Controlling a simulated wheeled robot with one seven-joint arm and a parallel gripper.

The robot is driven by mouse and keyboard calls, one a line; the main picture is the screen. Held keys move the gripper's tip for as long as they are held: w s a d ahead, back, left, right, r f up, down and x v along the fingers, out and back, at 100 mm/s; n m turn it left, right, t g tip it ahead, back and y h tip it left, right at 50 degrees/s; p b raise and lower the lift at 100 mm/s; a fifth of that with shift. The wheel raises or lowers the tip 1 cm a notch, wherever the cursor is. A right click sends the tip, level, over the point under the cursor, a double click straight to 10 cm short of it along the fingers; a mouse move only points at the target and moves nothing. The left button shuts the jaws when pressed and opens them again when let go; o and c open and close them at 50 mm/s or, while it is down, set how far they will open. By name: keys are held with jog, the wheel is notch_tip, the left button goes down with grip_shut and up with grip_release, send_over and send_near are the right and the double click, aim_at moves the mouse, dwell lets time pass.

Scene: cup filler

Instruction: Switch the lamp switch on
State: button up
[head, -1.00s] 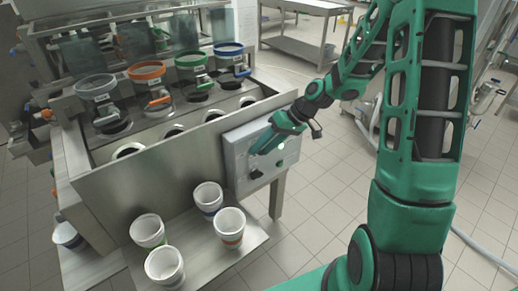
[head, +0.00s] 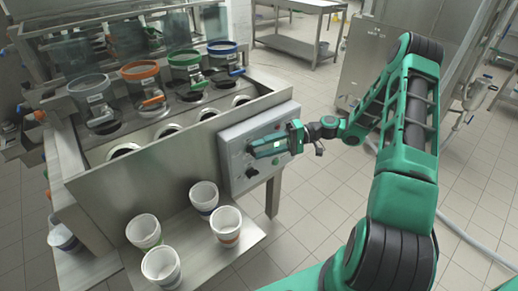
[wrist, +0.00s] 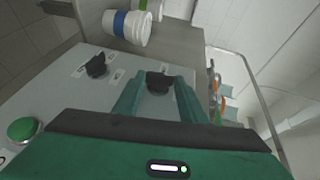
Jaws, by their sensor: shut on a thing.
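The grey control panel (head: 232,138) is on the right end of the metal counter and also shows in the wrist view (wrist: 68,90). My green gripper (head: 252,150) lies across the panel, reaching in from the right. In the wrist view its two fingers (wrist: 158,85) are closed on a black rotary switch (wrist: 158,79). A second black switch (wrist: 97,66) is beside it, untouched, and shows below the gripper in the head view (head: 252,172). The labels are too small to read, so I cannot tell which switch is the lamp's.
A green button (wrist: 24,129) is on the panel. White cups (head: 226,224) stand on the low shelf below. Coloured-rim containers with taps (head: 187,66) line the counter behind. The tiled floor (head: 325,215) at the right is open.

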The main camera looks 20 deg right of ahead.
jog(key=shift+d+f+m+y, duration=0.1)
jog(key=shift+f+m+y, duration=0.3)
jog(key=shift+y, duration=0.4)
jog(key=o, duration=1.1)
jog(key=shift+c, duration=0.2)
jog(key=d, duration=1)
jog(key=shift+s+d, duration=0.35)
jog(key=shift+d, duration=0.05)
jog(key=shift+f, duration=0.1)
